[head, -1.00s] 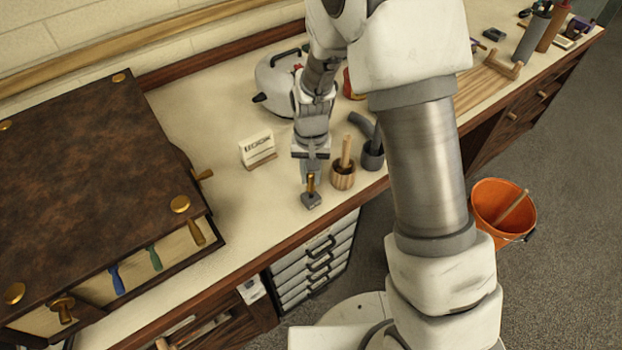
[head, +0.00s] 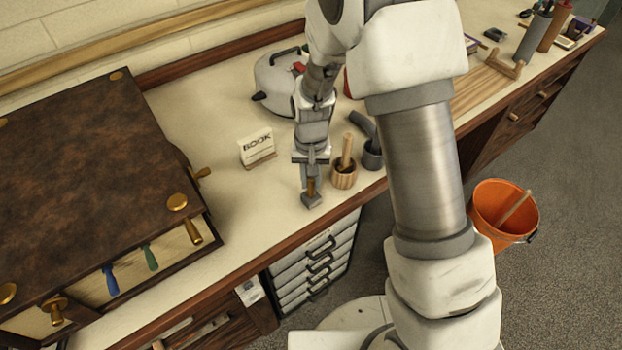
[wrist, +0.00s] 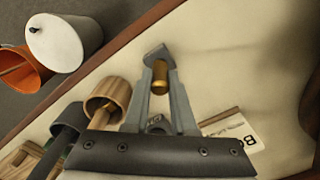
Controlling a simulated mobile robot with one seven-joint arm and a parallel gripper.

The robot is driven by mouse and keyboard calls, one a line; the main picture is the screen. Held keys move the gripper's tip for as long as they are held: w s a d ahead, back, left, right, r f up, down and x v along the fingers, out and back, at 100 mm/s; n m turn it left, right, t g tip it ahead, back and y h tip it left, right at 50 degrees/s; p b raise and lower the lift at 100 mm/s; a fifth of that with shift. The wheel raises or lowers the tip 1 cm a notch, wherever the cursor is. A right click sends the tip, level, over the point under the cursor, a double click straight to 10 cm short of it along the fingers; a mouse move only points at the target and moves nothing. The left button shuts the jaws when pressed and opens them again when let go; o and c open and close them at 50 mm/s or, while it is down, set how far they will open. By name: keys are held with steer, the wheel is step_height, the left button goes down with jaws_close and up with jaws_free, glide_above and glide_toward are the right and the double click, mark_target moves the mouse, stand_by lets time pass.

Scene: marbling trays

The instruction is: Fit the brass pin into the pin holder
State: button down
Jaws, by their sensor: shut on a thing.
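The brass pin (head: 311,187) stands roughly upright at the front of the bench; it also shows in the wrist view (wrist: 160,77). My gripper (head: 310,180) is shut on it, one grey finger on each side in the wrist view (wrist: 160,80). The pin holder (head: 312,201) is a small grey block on the bench at the pin's lower end, partly seen beyond the fingertips in the wrist view (wrist: 155,53). The pin's lower end is at the holder; I cannot tell whether it is in the hole or just above.
A wooden cup with a pestle (head: 344,174) stands close to the right of my gripper, with a dark grey cup (head: 372,156) behind. A BOOK sign (head: 257,147) is to the left. A large brown box (head: 90,190) fills the left. An orange bucket (head: 485,210) is on the floor.

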steer(key=shift+f, duration=0.4)
steer(key=c, duration=0.7)
jaws_free()
steer(key=shift+o, duration=0.2)
step_height(320, 180, up, 18)
steer(key=p, duration=0.1)
steer(key=shift+f, duration=0.25)
steer(key=shift+d, duration=0.1)
steer(key=s+d+r+t, duration=0.2)
steer(key=s+d+r, duration=0.4)
steer(key=s, duration=0.3)
steer(key=s+d+r+n+t, duration=0.1)
steer(key=s+d+r+t, duration=0.2)
steer(key=s+d+r, duration=0.3)
steer(key=s+r, duration=0.1)
steer(key=s, duration=0.2)
steer(key=shift+s+d+t, duration=0.15)
steer(key=shift+s+t, duration=0.15)
steer(key=shift+s, duration=0.05)
